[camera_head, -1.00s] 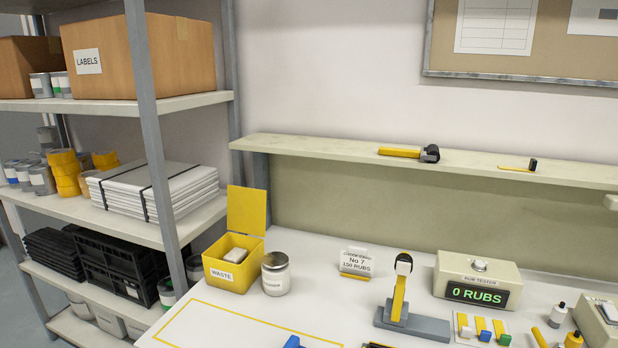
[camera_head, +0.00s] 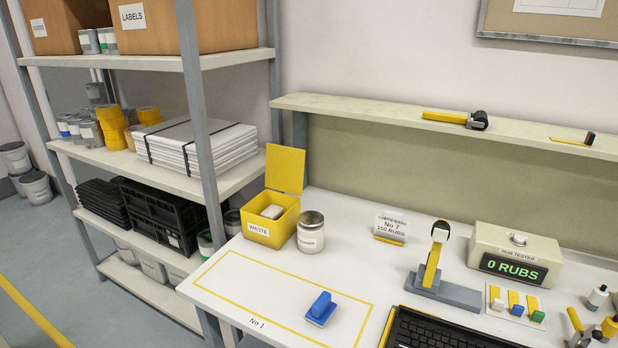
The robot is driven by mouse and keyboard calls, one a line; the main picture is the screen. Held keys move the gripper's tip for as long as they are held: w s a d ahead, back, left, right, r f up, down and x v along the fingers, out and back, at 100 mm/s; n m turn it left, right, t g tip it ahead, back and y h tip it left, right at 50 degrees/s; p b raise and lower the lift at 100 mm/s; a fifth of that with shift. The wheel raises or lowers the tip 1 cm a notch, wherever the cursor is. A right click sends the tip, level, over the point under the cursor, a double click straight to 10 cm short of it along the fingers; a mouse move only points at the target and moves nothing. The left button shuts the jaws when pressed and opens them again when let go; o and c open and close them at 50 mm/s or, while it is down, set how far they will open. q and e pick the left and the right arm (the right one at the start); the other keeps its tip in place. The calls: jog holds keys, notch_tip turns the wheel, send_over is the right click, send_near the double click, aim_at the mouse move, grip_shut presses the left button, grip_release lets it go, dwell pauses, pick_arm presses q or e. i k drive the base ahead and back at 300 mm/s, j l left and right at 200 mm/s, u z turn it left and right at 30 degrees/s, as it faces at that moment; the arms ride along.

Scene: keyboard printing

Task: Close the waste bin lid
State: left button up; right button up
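The yellow waste bin (camera_head: 270,225) stands at the back left of the white table, with a "WASTE" label on its front. Its yellow lid (camera_head: 285,169) is open and stands upright at the bin's back edge. A whitish item (camera_head: 272,212) shows inside the bin. Neither of my grippers is in view.
A metal can (camera_head: 311,232) stands close beside the bin on its right. A shelf rack (camera_head: 203,130) rises just left of the bin. A blue block (camera_head: 321,307) lies inside the yellow outline in front. The table between bin and block is clear.

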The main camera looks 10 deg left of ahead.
aim_at(285, 165)
jog(key=i+j+z, duration=0.15)
jog(key=z, duration=0.3)
jog(key=i+j+z, duration=0.25)
jog(key=z, duration=0.15)
